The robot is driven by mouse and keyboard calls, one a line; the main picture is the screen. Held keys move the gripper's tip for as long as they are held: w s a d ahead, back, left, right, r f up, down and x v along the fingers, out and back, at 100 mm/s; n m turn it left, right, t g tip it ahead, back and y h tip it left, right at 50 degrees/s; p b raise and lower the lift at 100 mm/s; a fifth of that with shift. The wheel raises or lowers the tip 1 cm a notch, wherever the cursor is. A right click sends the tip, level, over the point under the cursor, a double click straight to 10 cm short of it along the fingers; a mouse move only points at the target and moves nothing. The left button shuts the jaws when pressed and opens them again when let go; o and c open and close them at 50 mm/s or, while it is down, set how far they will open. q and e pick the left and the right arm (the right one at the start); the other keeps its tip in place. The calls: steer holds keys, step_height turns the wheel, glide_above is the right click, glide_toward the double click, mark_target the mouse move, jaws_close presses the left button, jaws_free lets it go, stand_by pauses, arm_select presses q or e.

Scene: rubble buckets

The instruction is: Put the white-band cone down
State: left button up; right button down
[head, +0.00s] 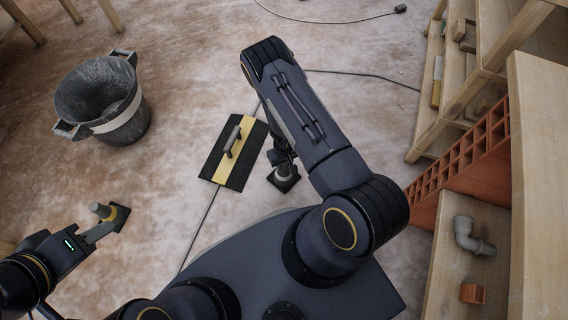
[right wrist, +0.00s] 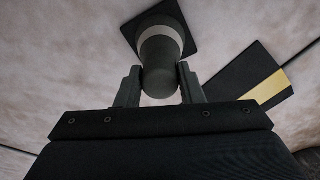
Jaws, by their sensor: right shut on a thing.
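The white-band cone (right wrist: 160,40) is dark grey with a pale band and a square black base. In the right wrist view its narrow end sits between the two fingers of my right gripper (right wrist: 160,88), which is shut on it. In the head view the cone (head: 284,176) shows below my right gripper (head: 280,157), partly hidden by the gripper, with its base close to the floor. I cannot tell whether the base touches the floor. My left gripper (head: 100,232) is at the lower left, close to another cone (head: 113,214) with a yellow band; its jaw opening is unclear.
A black board with a yellow stripe and a handle (head: 222,165) lies left of the white-band cone. A dark bucket (head: 125,125) with a pale band stands at upper left. Cables cross the floor. Wooden shelving (head: 430,110) and orange bricks (head: 460,150) stand at right.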

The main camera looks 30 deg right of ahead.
steer(key=shift+f, duration=0.15)
steer(key=c, duration=1)
jaws_free()
steer(key=shift+o, duration=0.2)
